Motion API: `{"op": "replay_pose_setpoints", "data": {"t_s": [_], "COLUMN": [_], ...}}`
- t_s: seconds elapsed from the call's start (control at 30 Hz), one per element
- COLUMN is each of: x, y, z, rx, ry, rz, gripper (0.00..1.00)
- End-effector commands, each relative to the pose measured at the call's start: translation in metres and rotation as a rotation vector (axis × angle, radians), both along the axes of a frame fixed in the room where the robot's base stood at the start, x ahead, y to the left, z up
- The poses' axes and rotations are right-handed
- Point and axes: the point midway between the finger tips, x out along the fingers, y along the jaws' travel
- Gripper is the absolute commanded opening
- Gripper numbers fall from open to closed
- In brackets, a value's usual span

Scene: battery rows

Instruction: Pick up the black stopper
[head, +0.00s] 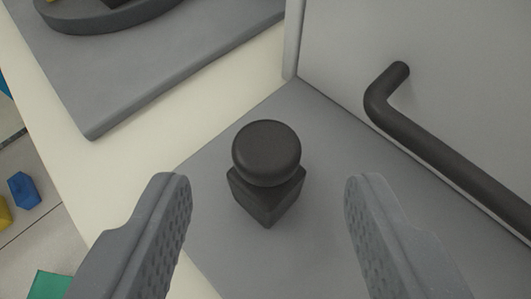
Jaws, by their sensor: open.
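The black stopper (267,170) stands upright on a flat grey surface (225,150). It has a round knob on top of a block-shaped base that narrows downward in the picture. My gripper (268,195) is open, with one grey textured finger to the left of the stopper and one to the right. There is a gap on both sides and neither finger touches it. The stopper shows between the fingertips, and nothing is held.
A light grey panel with a dark bar handle (440,150) rises close on the right. A grey slab (130,75) with a round dark base (100,18) lies at upper left. Blue (24,190) and green (50,285) pieces lie lower, at far left.

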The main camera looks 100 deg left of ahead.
Motion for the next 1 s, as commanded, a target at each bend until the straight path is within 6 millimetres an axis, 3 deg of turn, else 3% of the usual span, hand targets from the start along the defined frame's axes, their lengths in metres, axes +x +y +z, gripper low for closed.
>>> {"op": "replay_pose_setpoints", "data": {"t_s": [0.5,0.87,1.0], "x": [-0.005,-0.005,-0.005], "y": [0.043,0.047,0.047], "z": [-0.021,-0.022,-0.022], "rx": [0.001,0.0,0.0], "ry": [-0.001,-0.001,-0.001], "rz": [0.003,0.002,0.002], "gripper": [0.49,0.49,0.11]}}
